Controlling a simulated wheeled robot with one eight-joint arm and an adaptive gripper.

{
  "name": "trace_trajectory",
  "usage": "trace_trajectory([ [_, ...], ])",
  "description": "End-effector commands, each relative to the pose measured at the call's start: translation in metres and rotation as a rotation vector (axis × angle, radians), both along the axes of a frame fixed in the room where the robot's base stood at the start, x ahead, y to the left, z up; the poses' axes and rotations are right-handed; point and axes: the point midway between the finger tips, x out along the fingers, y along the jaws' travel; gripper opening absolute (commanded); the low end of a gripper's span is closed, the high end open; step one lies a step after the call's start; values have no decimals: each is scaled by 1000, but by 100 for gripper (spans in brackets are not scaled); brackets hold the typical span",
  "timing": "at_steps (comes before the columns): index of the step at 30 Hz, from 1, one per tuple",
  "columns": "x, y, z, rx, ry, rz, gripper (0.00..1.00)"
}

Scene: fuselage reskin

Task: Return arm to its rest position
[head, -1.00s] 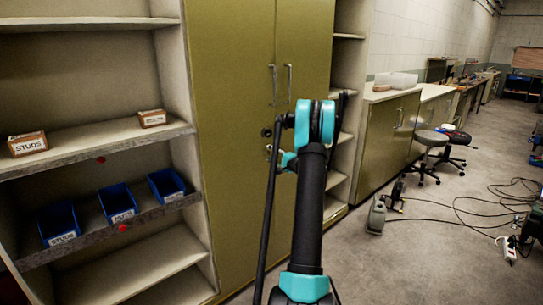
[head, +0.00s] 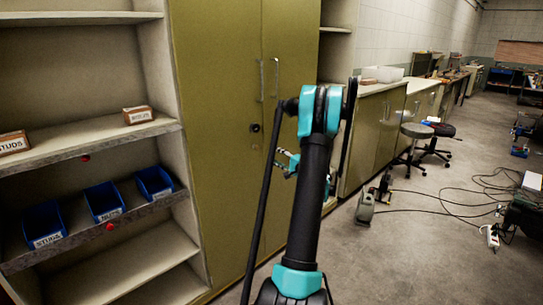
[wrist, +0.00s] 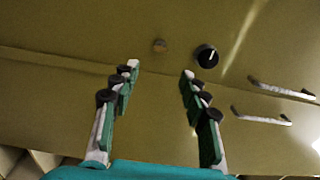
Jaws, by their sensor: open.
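My gripper (wrist: 160,80) is open and empty in the wrist view, its two fingers apart in front of the olive cabinet doors (wrist: 80,100). In the head view my arm rises through the middle of the picture. My gripper (head: 290,162) shows only in part there, small and mostly behind the arm, in front of the cabinet (head: 222,140). Two door handles (wrist: 262,117) and a round black lock (wrist: 207,56) lie beyond the fingers in the wrist view. I cannot tell the exact gap between the fingers and the doors.
At left, shelves (head: 95,140) hold small boxes labelled STUDS (head: 138,115) and blue bins (head: 104,202). At right are workbenches (head: 378,125), stools (head: 417,132), cables (head: 450,205) and a power strip (head: 492,238) on the floor. Some floor at right is clear.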

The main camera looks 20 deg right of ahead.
Motion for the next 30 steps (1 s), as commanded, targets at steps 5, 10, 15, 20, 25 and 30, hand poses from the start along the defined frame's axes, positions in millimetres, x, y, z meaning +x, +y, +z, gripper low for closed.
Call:
trace_trajectory([
  [5, -3, -1, 0, 0, 0, 0, 45],
  [10, -3, -1, 0, 0, 0, 0, 45],
  [15, -2, -1, 0, 0, 0, 1, 45],
  [20, -4, 20, 3, -32, 25, 26, 45],
  [25, -18, 90, 5, -159, 119, 114, 45],
  [30, -55, 168, 0, -334, 235, 224, 45],
])
